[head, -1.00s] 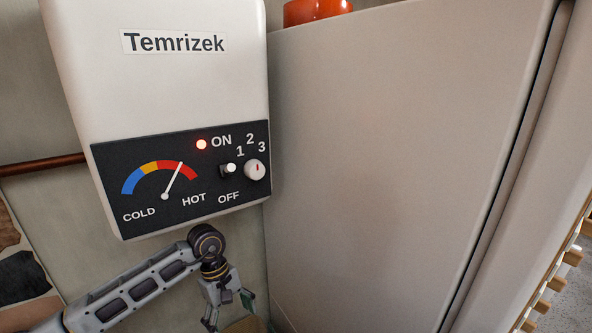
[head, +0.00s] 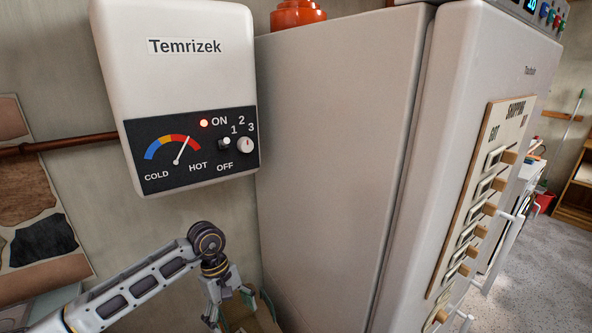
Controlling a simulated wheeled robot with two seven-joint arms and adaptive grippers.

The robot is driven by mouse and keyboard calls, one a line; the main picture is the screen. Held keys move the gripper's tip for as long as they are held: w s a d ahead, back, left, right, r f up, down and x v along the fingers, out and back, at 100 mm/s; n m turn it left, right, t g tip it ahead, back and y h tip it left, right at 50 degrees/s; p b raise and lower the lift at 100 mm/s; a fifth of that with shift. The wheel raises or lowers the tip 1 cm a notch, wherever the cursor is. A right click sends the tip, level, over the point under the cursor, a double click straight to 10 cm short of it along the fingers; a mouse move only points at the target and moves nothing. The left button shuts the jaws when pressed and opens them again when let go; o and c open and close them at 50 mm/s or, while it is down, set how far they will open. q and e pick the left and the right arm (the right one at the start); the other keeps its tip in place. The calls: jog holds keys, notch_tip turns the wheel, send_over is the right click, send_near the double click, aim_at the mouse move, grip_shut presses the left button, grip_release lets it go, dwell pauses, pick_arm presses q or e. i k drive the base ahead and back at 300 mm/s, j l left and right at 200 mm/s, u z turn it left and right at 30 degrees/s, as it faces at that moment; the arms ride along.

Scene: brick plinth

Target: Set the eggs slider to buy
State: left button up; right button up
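A wooden shopping board (head: 462,215) is fixed to the light front of a tall fridge-like cabinet at the right, seen at a steep angle. It has a column of slots with wooden knobs (head: 489,209). The row labels are too small to read, so I cannot tell which slider is the eggs one or how it is set. My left gripper (head: 232,308) is low in the view, left of the cabinet and well away from the board. Its fingers are apart, with nothing seen between them. My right gripper is not in view.
The cabinet's broad side (head: 335,150) stands between my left gripper and the board. A white Temrizek heater (head: 180,85) hangs on the wall above my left arm. An orange pot (head: 298,15) is on top of the cabinet. Open floor (head: 560,262) lies at the right.

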aim_at(494, 183)
jog(key=k+l, duration=0.2)
jog(key=k, duration=0.2)
jog(key=k+l, duration=0.2)
jog(key=k, duration=0.25)
